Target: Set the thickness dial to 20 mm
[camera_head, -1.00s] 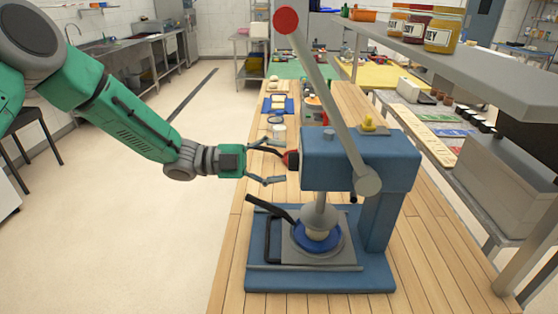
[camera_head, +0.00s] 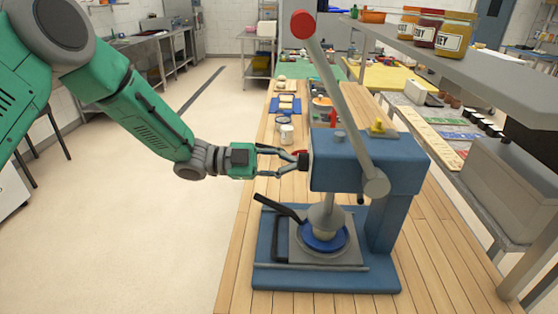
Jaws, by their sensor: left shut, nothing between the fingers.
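The blue press (camera_head: 365,160) stands on the wooden bench, with a long grey lever ending in a red ball (camera_head: 303,24). The dial (camera_head: 304,160), a small dark knob with a red part, sits on the left side of the press head. My left gripper (camera_head: 294,161) comes in from the left at dial height. Its fingers are drawn together and their tips are right at the dial, partly covering it. I cannot tell whether they touch it. The dial's scale and setting cannot be read. My right gripper is out of view.
Below the press head, a grey cone stands over a blue round plate (camera_head: 325,245), with a black handle (camera_head: 278,207) sticking out to the left. White cups (camera_head: 286,134) and a blue tray stand behind on the bench. A shelf with jars (camera_head: 453,37) overhangs at right.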

